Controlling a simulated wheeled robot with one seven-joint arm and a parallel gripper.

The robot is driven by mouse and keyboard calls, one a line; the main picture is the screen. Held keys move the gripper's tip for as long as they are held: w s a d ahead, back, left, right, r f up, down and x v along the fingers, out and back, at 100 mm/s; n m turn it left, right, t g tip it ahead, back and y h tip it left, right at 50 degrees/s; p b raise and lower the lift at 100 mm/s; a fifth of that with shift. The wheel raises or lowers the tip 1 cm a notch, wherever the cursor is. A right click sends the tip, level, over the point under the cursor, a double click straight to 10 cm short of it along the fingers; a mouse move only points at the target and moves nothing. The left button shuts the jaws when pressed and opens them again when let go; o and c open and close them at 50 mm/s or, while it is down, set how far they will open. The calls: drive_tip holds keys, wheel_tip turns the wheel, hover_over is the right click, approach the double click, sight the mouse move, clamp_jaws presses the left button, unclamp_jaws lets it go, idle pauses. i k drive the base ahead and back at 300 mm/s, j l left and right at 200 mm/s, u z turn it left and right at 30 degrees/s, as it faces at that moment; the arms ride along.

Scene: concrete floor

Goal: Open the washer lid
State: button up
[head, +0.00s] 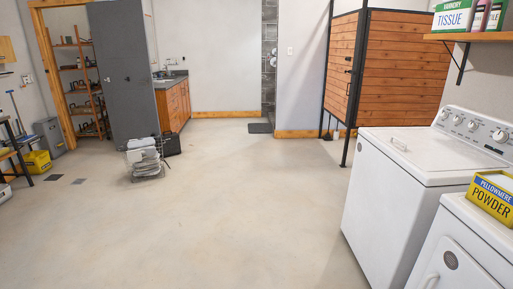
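The white top-loading washer (388,201) stands at the right of the head view, with a row of knobs on its raised back panel. Its lid (432,152) lies flat and closed on top. A small handle (399,144) sits near the lid's left edge. My gripper and arm are not in view.
A white front-door machine (465,240) adjoins the washer, with a yellow powder box (493,196) on top. A shelf (470,37) with bottles hangs above. A wire basket of folded cloths (146,158) stands on the floor. The central concrete floor (225,210) is clear.

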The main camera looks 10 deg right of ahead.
sight(430, 150)
drive_tip(key=i, duration=1.9)
drive_tip(key=i+j+z, duration=0.15)
drive_tip(key=i, duration=0.9)
drive_tip(key=i+z, duration=0.4)
drive_tip(key=i+j+z, duration=0.2)
drive_tip(key=z, duration=0.2)
